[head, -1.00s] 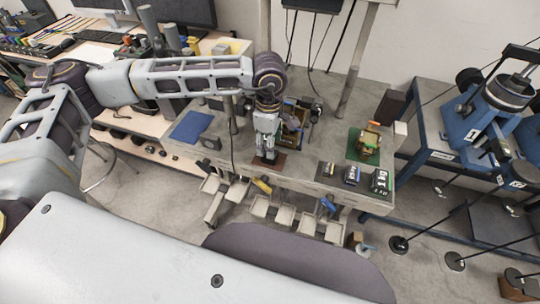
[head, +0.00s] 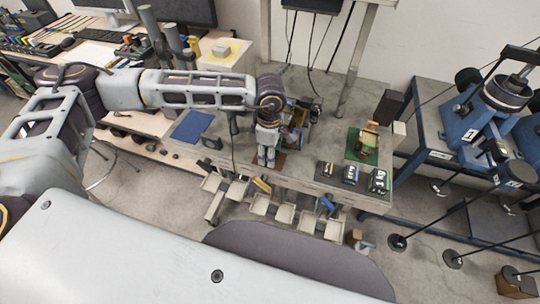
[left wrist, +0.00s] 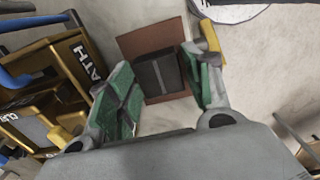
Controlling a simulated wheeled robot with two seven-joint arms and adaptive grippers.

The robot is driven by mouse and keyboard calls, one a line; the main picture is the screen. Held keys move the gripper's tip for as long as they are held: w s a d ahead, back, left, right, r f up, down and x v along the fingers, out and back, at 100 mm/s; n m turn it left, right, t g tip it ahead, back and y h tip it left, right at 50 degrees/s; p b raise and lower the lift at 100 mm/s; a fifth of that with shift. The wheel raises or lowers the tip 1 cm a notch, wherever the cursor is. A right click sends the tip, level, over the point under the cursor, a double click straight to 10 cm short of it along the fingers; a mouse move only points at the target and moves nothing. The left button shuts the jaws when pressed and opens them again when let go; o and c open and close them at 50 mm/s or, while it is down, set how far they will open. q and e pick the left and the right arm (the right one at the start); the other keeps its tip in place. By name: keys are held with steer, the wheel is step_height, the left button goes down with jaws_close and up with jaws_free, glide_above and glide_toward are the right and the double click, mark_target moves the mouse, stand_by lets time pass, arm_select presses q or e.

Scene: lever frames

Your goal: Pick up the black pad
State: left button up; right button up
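The black pad (left wrist: 158,74) is a dark, flat block with a seam across it. It lies on a reddish-brown mat (left wrist: 139,42) on the grey table. In the left wrist view my left gripper (left wrist: 157,60) is open, with its green-lined fingers on either side of the pad and visible gaps to it. In the head view my left gripper (head: 267,160) points down over the mat (head: 281,160) and hides the pad. My right gripper is in neither view.
A brown and gold box-like fixture (left wrist: 55,80) stands close to the left of the fingers. On the table are a blue mat (head: 191,126), a green mat (head: 362,146) with a device on it, and small weights (head: 379,181). Open bins (head: 284,213) hang at the front edge.

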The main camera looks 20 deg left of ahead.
arm_select(q)
steer(key=c, duration=0.9)
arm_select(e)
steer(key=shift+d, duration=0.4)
arm_select(q)
steer(key=shift+r, duration=0.15)
step_height(320, 180, up, 9)
steer(key=shift+f+b, duration=0.2)
steer(key=shift+b, duration=0.6)
steer(key=shift+r, duration=0.6)
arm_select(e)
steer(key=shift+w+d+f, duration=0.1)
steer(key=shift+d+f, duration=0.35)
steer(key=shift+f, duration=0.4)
arm_select(q)
steer(key=shift+f, duration=0.1)
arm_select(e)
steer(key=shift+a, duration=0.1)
